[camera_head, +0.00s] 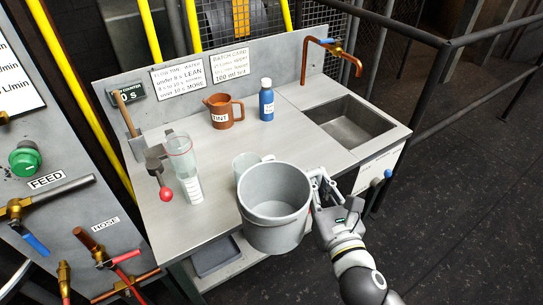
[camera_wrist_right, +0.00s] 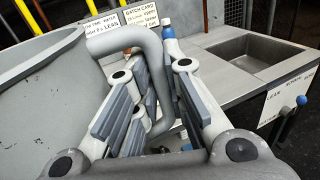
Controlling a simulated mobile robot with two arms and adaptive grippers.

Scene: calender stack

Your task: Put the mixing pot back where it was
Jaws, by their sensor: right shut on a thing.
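The grey mixing pot (camera_head: 255,225) is an open, empty-looking bucket shape in the head view, over the front edge of the steel bench (camera_head: 180,240). I cannot tell whether its base touches anything. My right gripper (camera_head: 322,190) is at the pot's right side, shut on its handle. In the right wrist view the pot wall (camera_wrist_right: 45,110) fills the left, and its bent grey handle (camera_wrist_right: 135,38) runs down between the fingers (camera_wrist_right: 150,105). The pot hides part of the bench front. My left gripper is not in view.
A tall clear cylinder (camera_head: 188,178), a red-knobbed lever (camera_head: 165,194), a brown TINT jug (camera_head: 222,112) and a blue bottle (camera_head: 266,103) are on the bench. The sink (camera_head: 350,122) is at right. A tray (camera_head: 212,258) sits below.

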